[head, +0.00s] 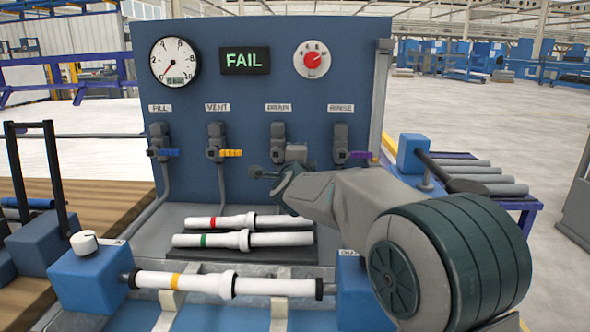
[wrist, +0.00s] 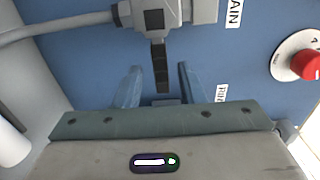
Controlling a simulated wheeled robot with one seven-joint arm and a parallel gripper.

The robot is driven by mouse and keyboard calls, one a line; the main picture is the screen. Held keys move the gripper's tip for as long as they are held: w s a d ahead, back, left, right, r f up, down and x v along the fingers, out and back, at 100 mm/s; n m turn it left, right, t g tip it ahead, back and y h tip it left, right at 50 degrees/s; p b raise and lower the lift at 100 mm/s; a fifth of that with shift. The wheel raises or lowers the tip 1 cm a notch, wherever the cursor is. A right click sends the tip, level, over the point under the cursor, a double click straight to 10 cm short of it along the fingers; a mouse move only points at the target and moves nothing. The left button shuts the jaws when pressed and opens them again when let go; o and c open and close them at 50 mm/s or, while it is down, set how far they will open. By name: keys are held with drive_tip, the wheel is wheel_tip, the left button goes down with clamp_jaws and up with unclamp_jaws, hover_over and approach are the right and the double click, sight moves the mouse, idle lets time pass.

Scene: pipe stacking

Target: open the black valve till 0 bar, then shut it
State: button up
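The black valve under the DRAIN label is on the blue panel; its grey body (head: 279,138) shows in the head view, with its handle mostly hidden by my gripper (head: 266,174). In the wrist view the black handle (wrist: 160,66) points down from the valve body (wrist: 155,15). My gripper (wrist: 160,70) is open there, with one finger on each side of the handle's lower part and gaps visible on both sides. The round pressure gauge (head: 184,51) is at the panel's upper left; its reading is too small to tell surely.
Neighbouring valves have blue (head: 168,152), yellow (head: 230,153) and purple (head: 361,154) handles. The display (head: 245,60) reads FAIL, beside a red knob (head: 312,60). White pipes (head: 245,239) lie below the valves, and another pipe (head: 260,287) is clamped in front.

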drive_tip(key=s, duration=1.2)
drive_tip(key=shift+d, duration=0.2)
drive_tip(key=s+d+r+n+g+p, duration=0.1)
drive_tip(key=s+d+n+g+p, duration=0.2)
drive_tip(key=s+d+n+p, duration=0.1)
drive_tip(key=s+d+r+n+g+y+p, duration=0.1)
drive_tip(key=s+d+n+g+p, duration=0.2)
drive_tip(key=p, duration=0.5)
drive_tip(key=s+d+r+n+g+p, duration=0.1)
drive_tip(key=s+d+n+g+p, duration=0.3)
drive_tip(key=s, duration=0.5)
drive_tip(key=shift+s+d+n+p, duration=0.1)
drive_tip(key=shift+d+n+p, duration=0.85)
drive_tip(key=shift+n, duration=0.55)
drive_tip(key=s+d+n+g+h+p, duration=0.1)
drive_tip(key=s+d+g+p, duration=0.1)
drive_tip(key=s+d, duration=0.2)
drive_tip(key=s+d+f+n+g+h+p, duration=0.1)
drive_tip(key=s+d+n+g+p, duration=0.1)
drive_tip(key=s, duration=0.7)
drive_tip(key=shift+d+g+p, duration=0.55)
drive_tip(key=shift+d+g, duration=0.05)
drive_tip(key=shift+d, duration=0.45)
